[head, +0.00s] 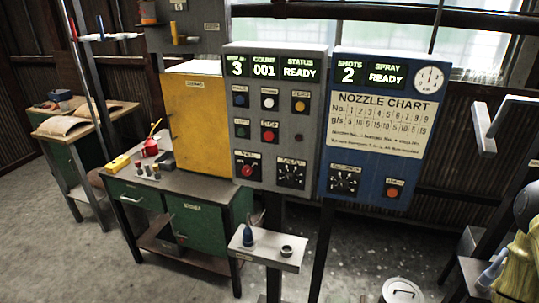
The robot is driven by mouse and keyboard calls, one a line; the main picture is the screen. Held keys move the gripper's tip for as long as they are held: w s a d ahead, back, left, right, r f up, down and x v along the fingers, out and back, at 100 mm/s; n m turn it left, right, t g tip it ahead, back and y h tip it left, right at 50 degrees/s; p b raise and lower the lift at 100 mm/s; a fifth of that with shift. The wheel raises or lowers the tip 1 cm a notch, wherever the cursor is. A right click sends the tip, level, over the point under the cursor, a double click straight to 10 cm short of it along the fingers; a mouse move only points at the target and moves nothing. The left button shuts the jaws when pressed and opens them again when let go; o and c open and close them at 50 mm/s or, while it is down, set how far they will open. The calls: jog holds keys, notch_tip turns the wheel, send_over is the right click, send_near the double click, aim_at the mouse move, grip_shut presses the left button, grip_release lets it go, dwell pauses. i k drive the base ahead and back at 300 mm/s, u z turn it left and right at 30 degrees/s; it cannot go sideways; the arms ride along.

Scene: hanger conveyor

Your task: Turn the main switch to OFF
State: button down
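A grey control panel (277,118) stands upright on a post near the middle of the head view. Its lower left holds a red rotary knob (246,170) on a dark plate, which looks like the main switch. Its label and pointer are too small to read, so I cannot tell its position. Beside it on the right is a black dial (291,174) with a marked scale. The panel's displays (273,68) are lit and show 3, 001 and READY. My gripper is not in view, and nothing is seen touching the panel.
A blue spray panel (377,190) stands close on the right, a yellow cabinet (197,125) on the left. A small shelf (266,250) with a few items juts out below the grey panel. A green workbench (190,215) stands left; a round bin (401,290) is on the floor.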

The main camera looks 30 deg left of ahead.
aim_at(247, 170)
jog(key=u, duration=0.05)
jog(key=k, duration=0.45)
jog(key=u, duration=0.8)
jog(key=i, duration=0.1)
jog(key=u, duration=1.15)
